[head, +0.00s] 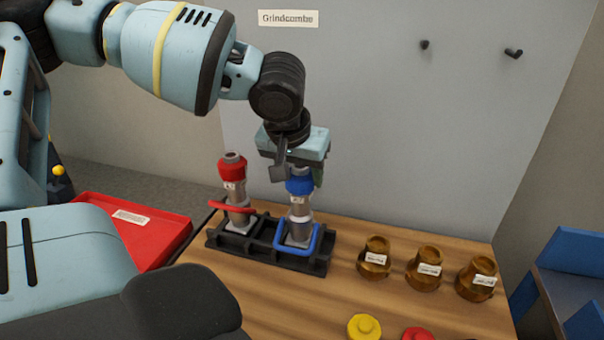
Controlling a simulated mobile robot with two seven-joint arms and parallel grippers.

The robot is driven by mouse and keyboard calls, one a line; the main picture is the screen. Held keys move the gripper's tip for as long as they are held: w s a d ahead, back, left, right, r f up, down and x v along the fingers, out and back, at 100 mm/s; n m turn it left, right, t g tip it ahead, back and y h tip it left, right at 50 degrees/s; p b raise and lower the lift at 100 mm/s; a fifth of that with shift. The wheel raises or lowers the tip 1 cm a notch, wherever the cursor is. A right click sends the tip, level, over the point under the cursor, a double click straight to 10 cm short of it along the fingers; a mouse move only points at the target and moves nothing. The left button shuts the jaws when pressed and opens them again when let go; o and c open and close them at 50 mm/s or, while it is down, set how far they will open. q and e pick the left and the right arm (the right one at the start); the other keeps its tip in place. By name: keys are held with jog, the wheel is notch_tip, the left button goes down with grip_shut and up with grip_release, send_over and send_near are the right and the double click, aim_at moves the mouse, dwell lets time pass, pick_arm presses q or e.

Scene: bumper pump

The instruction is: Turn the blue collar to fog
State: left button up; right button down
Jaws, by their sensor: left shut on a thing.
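The blue collar (300,186) sits at the top of a grey metal pump that stands upright in a black rack. A blue square loop (297,238) surrounds this pump's foot. My left gripper (294,172) comes down from above and is shut on the blue collar, hiding its upper part. A similar pump with a red collar (232,166) and a red loop stands to its left in the same rack (316,265). The small lettering on the pumps is too small to read. My right gripper is not in view.
Three brass pots (375,258) with labels stand on the wooden table (270,305) right of the rack. A yellow knob (364,327) and a red knob (417,334) lie at the front. A red tray (150,232) is at left, a blue shelf (570,270) at right.

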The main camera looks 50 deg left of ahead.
pick_arm(q)
jog(key=shift+n, duration=0.6)
jog(key=o, duration=1)
jog(key=shift+r, duration=0.1)
jog(key=v, duration=0.7)
jog(key=shift+d+r+p, duration=0.2)
jog(key=shift+r+p, duration=0.1)
